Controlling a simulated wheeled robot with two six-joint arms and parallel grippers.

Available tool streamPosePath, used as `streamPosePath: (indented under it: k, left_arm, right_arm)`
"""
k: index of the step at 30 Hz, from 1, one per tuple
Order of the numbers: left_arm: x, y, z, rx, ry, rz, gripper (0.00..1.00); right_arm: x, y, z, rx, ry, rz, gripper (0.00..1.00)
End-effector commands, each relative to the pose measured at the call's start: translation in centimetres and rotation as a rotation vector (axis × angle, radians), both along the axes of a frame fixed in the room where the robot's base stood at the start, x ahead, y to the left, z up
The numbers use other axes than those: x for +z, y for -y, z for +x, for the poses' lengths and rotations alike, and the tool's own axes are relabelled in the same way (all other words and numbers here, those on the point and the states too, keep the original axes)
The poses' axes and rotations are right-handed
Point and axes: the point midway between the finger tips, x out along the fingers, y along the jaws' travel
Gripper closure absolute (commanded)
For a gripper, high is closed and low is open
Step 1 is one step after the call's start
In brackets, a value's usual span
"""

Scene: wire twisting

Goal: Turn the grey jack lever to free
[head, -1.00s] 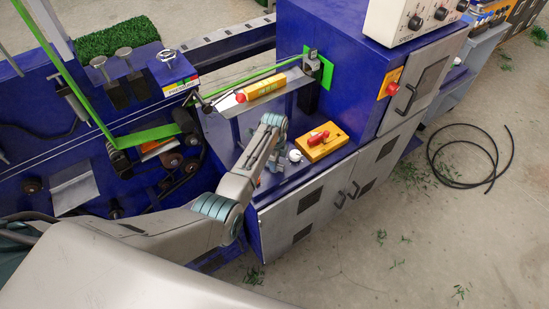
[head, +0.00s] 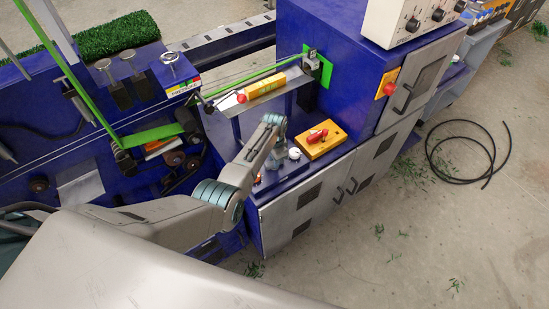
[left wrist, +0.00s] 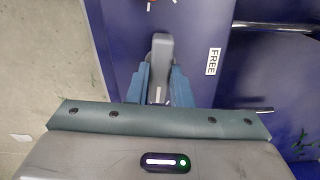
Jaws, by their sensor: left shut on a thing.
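The grey jack lever (left wrist: 161,47) shows in the left wrist view as a rounded grey bar between my fingers. My left gripper (left wrist: 160,78) is shut on it, one blue-grey finger on each side. A white label reading FREE (left wrist: 213,61) is on the blue surface to the right of the lever, apart from it. In the head view my left arm reaches over the blue machine's lower deck (head: 233,147). There my wrist and forearm hide the lever and the fingertips. My right gripper is in neither view.
A yellow device (head: 267,86) lies on the shelf above. A green strap (head: 152,135) runs at the left. A black cable coil (head: 468,155) lies on the floor.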

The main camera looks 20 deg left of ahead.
Motion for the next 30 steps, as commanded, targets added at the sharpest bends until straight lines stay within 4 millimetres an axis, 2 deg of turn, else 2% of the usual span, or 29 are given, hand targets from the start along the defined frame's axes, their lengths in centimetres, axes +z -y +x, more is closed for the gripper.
streamPosePath:
  k: [9,24,25,27,28,30]
  left_arm:
    - [0.05,-0.08,0.03,0.107,0.001,0.001,1.00]
    - [0.04,-0.07,0.04,0.125,0.001,0.001,1.00]
    - [0.04,-0.06,0.04,0.125,0.001,0.001,0.79]
    - [0.04,-0.06,0.04,0.125,0.001,0.001,0.65]
    - [0.04,-0.06,0.04,0.125,0.001,0.001,0.59]
    - [0.03,-0.05,0.03,0.124,0.001,0.001,0.59]
  right_arm:
    - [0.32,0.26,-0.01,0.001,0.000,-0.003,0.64]
    - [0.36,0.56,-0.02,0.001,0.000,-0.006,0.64]
    - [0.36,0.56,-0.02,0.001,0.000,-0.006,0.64]
    - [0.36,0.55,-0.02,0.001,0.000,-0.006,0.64]
    - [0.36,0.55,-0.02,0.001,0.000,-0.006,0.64]
    - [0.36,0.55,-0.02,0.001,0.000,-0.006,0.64]
